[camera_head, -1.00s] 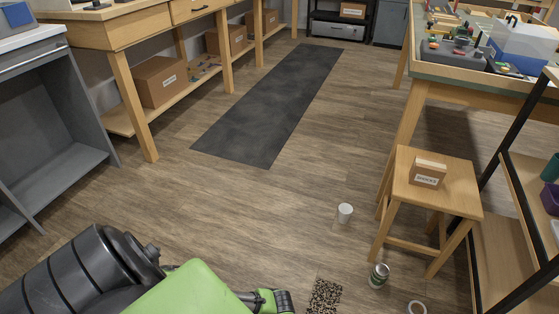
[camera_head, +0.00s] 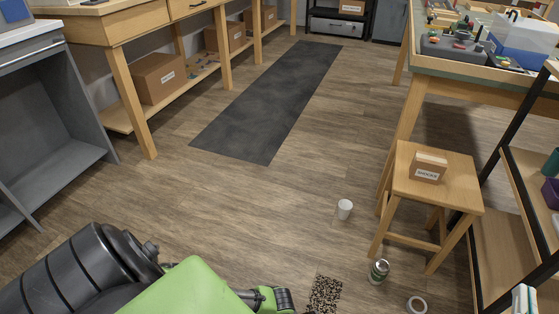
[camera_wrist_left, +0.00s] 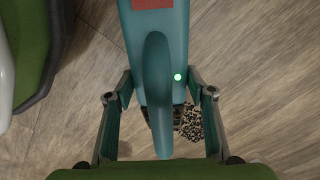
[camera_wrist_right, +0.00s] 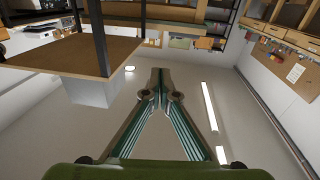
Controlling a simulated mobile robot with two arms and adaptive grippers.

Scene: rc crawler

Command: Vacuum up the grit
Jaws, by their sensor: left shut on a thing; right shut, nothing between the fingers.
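The grit (camera_head: 324,295) is a dark and pale speckled patch on the wood floor at the bottom of the head view. In the left wrist view the grit (camera_wrist_left: 190,122) shows partly behind a teal handheld vacuum (camera_wrist_left: 157,60) with a green light. My left gripper (camera_wrist_left: 163,150) is shut on the vacuum's handle; how far the nozzle is from the grit cannot be told. My right gripper (camera_head: 523,298) is at the bottom right edge of the head view. In the right wrist view it (camera_wrist_right: 158,80) is shut and empty.
A wooden stool (camera_head: 436,185) bears a small labelled box. A shelf rack (camera_head: 508,160) stands at right. The floor by the dark mat (camera_head: 270,100) is clear.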

